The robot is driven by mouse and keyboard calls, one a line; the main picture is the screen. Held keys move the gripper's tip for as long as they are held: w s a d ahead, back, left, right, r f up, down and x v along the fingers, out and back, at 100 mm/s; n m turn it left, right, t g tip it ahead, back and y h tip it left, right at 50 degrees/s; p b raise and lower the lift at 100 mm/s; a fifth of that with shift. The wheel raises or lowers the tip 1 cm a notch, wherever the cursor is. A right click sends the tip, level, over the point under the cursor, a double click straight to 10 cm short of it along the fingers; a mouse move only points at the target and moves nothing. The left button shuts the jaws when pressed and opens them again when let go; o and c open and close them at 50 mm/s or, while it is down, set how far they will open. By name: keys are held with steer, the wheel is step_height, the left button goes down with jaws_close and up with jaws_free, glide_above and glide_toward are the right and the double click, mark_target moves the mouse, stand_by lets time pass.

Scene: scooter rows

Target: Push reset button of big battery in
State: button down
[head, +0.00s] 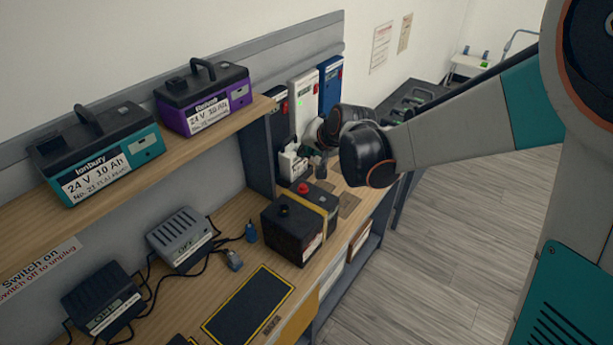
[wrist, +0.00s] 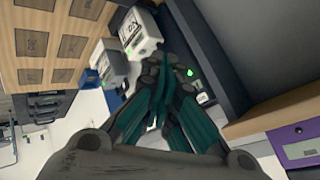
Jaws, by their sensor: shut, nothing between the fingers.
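A big black battery (head: 295,243) stands upright on the bench in the head view. My gripper (head: 320,167) is above and behind the battery, near a small white box (head: 292,163), and appears apart from the battery. In the wrist view my gripper (wrist: 170,65) has its teal and dark fingers together, with nothing between them. The battery cannot be made out in the wrist view.
Teal (head: 110,165) and purple (head: 205,100) battery packs sit on the upper shelf. Wall units, one white (head: 303,100) with a green light, stand behind my gripper. Chargers (head: 180,240) and cables lie at the left. A yellow-edged black mat (head: 248,305) lies in front.

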stand_by(0.3)
step_height(320, 180, down, 9)
steer(key=b, duration=0.6)
steer(key=shift+r, duration=0.1)
stand_by(1.3)
steer(key=shift+f+b, duration=0.4)
steer(key=shift+b, duration=0.2)
steer(key=shift+f+b, duration=0.55)
steer(key=shift+f, duration=0.15)
stand_by(0.6)
steer(key=shift+r, duration=0.1)
steer(key=shift+r+p, duration=0.8)
steer(key=shift+r, duration=0.3)
steer(key=shift+r+p, duration=1.75)
steer(key=shift+r, duration=0.7)
